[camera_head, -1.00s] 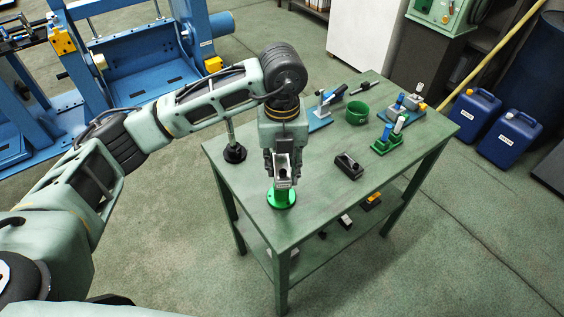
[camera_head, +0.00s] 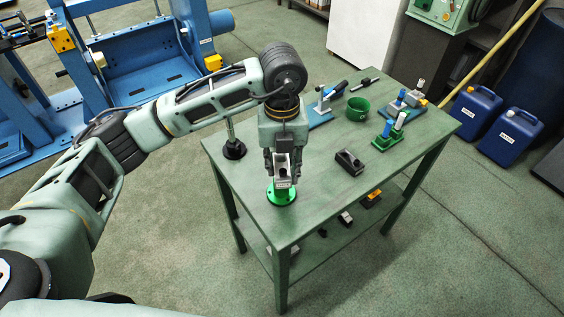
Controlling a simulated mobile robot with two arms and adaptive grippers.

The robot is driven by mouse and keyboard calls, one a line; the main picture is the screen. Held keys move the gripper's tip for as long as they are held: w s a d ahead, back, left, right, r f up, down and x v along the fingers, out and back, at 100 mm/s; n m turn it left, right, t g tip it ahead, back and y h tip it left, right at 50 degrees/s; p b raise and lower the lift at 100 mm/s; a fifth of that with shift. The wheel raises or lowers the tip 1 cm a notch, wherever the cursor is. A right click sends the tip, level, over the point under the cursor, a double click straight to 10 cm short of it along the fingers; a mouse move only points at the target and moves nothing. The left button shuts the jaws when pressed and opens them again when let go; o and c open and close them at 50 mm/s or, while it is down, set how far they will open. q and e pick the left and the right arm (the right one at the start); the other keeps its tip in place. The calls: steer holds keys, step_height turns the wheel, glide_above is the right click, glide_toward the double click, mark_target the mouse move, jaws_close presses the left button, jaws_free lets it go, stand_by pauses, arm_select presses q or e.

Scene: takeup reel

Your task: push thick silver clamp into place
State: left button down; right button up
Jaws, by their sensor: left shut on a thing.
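The silver clamp (camera_head: 282,181), a small block with a pale label, is between the fingers of my left gripper (camera_head: 282,172). The gripper points down and is shut on it. The clamp is over a green round base (camera_head: 281,196) near the front left of the green table (camera_head: 317,200). The clamp and fingers hide much of the base's middle, so I cannot tell how deep the clamp sits. My right gripper is not in view.
A black-footed post (camera_head: 233,149) stands to the left of the gripper. A dark block (camera_head: 349,162), a green ring (camera_head: 357,109) and several small fixtures, one on a green base (camera_head: 386,143), stand to the right. The table's front right is clear.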

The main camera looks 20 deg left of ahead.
arm_select(q)
steer(key=shift+f+b, duration=0.55)
steer(key=shift+f, duration=0.25)
steer(key=shift+f+b, duration=1.55)
steer(key=shift+f, duration=0.3)
steer(key=shift+r, duration=0.15)
steer(key=c, duration=1.3)
jaws_free()
steer(key=shift+o, duration=0.2)
